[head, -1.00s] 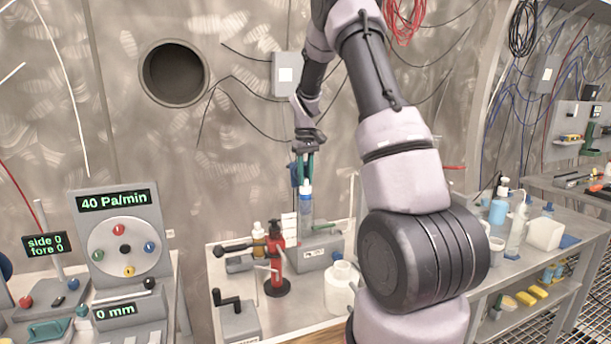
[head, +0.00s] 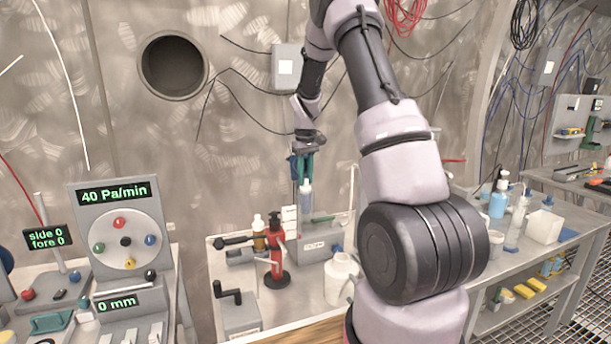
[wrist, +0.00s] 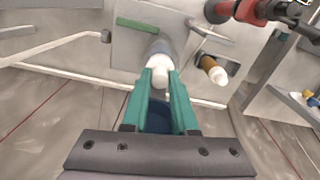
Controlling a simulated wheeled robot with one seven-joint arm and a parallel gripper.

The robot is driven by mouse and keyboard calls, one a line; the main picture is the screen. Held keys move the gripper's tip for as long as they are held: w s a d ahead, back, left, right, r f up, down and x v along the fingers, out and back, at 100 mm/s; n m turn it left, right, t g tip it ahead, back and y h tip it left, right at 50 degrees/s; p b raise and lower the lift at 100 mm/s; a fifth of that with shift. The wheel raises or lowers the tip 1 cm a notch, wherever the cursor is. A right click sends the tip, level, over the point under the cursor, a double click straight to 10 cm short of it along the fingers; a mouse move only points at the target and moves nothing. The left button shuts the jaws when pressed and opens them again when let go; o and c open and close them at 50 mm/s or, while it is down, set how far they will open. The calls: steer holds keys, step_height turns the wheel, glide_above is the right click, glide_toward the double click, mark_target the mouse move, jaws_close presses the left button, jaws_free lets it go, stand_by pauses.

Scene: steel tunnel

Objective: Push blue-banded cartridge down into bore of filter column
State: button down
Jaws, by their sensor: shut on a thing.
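My gripper (head: 304,177) is at the upright clear filter column (head: 305,203) on the bench. Its green fingers point down and are shut on the white top of the cartridge (head: 305,187). In the wrist view this white top (wrist: 160,74) sits between my fingertips (wrist: 160,80), in line with the column behind it. The fingers and the small size hide most of the blue band. I cannot tell how deep the cartridge sits in the bore. A dark blue thing shows between the fingers in the wrist view, partly hidden.
A red pump-like device (head: 277,245) and an amber bottle with a white cap (head: 258,233) stand left of the column. A white jar (head: 340,278) stands in front to the right. A hand crank (head: 230,292) is at the front left. The wall rises close behind.

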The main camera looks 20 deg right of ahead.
steer(key=shift+f, duration=1.05)
steer(key=c, duration=0.6)
jaws_free()
step_height(320, 180, up, 10)
steer(key=shift+r, duration=0.4)
